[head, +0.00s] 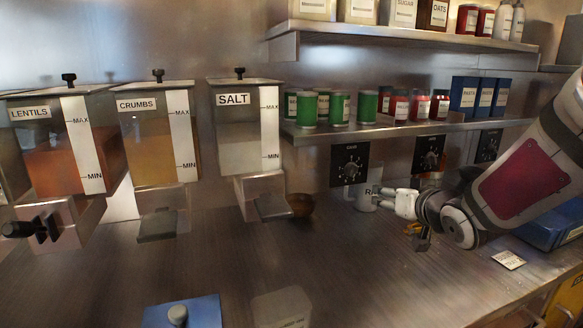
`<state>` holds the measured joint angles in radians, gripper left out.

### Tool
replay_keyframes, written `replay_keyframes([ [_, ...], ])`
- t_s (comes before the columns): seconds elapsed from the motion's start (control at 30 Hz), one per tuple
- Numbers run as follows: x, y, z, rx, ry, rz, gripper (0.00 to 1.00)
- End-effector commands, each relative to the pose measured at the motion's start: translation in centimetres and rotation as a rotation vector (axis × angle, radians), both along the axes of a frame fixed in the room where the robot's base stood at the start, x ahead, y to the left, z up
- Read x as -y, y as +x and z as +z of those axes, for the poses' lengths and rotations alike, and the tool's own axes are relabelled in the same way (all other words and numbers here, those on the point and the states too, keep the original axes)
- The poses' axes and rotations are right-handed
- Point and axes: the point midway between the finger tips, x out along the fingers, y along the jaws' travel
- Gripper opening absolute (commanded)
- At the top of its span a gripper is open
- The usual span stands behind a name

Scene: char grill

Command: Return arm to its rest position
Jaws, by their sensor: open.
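My arm comes in from the right, and my gripper (391,201) is small in the head view, over the right part of the counter below the lower shelf. Its pale fingers point left and look open. Their tips appear close to a light container with a partly hidden label (364,198); I cannot tell whether they touch it. No held object is visible. My forearm hides part of the counter and back wall.
Dispensers of lentils (60,150), crumbs (150,150) and salt (238,130) hang at the left. The lower shelf (400,129) holds green and red jars and blue boxes. A brown bowl (301,204) sits behind the salt outlet. The counter's middle (330,255) is mostly clear.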

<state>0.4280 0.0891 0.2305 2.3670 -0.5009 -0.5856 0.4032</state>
Motion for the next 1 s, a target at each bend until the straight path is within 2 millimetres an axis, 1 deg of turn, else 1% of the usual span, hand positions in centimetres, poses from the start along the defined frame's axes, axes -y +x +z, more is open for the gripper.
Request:
replay_keyframes([
  [0.03, 0.0, -1.7, 1.1, -0.041, -0.044, -0.027, 0.46],
  [0.1, 0.4, -3.9, 1.8, -0.111, -0.094, -0.069, 0.46],
  [0.17, 0.6, -6.2, 2.3, -0.175, -0.128, -0.101, 0.46],
  [0.2, 0.7, -7.8, 2.6, -0.218, -0.146, -0.121, 0.46],
  [0.27, 0.7, -10.4, 3.0, -0.281, -0.167, -0.144, 0.46],
  [0.3, 0.7, -12.2, 3.2, -0.325, -0.176, -0.157, 0.46],
  [0.37, 0.5, -15.1, 3.5, -0.391, -0.184, -0.17, 0.46],
  [0.4, 0.3, -17.0, 3.6, -0.435, -0.185, -0.174, 0.46],
  [0.47, -0.2, -20.1, 3.7, -0.504, -0.183, -0.173, 0.46],
  [0.5, -0.5, -22.2, 3.7, -0.55, -0.179, -0.168, 0.46],
  [0.57, -1.2, -25.3, 3.7, -0.616, -0.169, -0.153, 0.46],
  [0.6, -1.6, -27.3, 3.6, -0.658, -0.162, -0.139, 0.46],
  [0.7, -2.8, -31.5, 3.4, -0.747, -0.143, -0.096, 0.46],
  [0.8, -3.6, -34.6, 3.2, -0.812, -0.127, -0.057, 0.46],
  [0.83, -3.8, -35.2, 3.1, -0.825, -0.124, -0.047, 0.46],
  [0.9, -4.1, -36.2, 3.1, -0.848, -0.118, -0.031, 0.46],
  [1.0, -4.2, -36.7, 3.0, -0.859, -0.116, -0.025, 0.46],
])
